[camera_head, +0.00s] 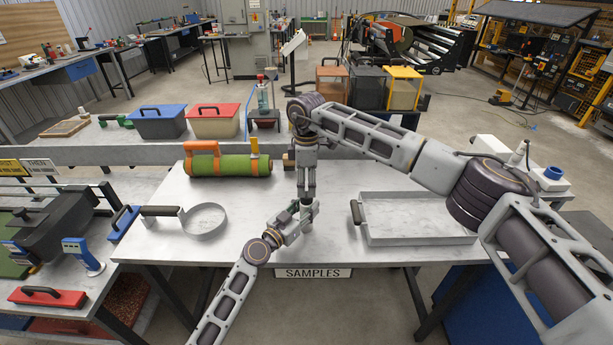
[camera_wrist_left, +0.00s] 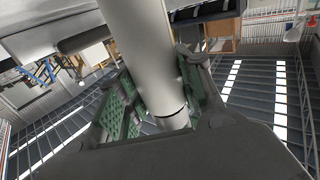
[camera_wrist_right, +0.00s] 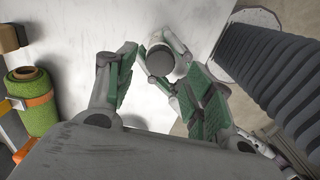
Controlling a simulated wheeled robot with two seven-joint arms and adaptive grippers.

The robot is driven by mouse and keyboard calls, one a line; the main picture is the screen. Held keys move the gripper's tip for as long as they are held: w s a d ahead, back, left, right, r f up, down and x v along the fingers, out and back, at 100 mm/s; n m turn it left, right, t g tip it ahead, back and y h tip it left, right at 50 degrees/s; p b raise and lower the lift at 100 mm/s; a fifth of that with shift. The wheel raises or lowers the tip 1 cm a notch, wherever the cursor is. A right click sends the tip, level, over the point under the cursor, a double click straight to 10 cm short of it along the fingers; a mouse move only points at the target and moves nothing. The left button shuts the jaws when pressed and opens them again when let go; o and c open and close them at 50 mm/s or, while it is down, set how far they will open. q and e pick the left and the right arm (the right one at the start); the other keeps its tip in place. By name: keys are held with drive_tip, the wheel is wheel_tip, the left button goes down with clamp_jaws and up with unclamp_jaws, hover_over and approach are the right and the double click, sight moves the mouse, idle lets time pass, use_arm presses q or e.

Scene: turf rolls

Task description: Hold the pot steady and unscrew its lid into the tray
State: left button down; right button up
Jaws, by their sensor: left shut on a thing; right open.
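The pot (camera_wrist_left: 145,60) is a pale grey cylinder, with a dark seam near its lower end in the left wrist view. My left gripper (camera_head: 298,214) is shut on it above the middle of the table. In the right wrist view the pot's round grey end (camera_wrist_right: 160,60) faces the camera. My right gripper (camera_head: 307,192) points down just above the left one. Its open fingers (camera_wrist_right: 160,92) stand on either side of the pot's end, apparently without gripping it. In the head view the grippers mostly hide the pot. The shallow grey tray (camera_head: 420,241) lies to the right, empty.
A green turf roll (camera_head: 228,166) with an orange handle lies at the table's back left. A round metal ring (camera_head: 204,236) with a dark handle lies at the left. Blue (camera_head: 160,124) and red-lidded (camera_head: 214,124) boxes stand on the bench behind. The table's front middle is clear.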

sight(307, 195)
drive_tip(key=shift+f, duration=2.35)
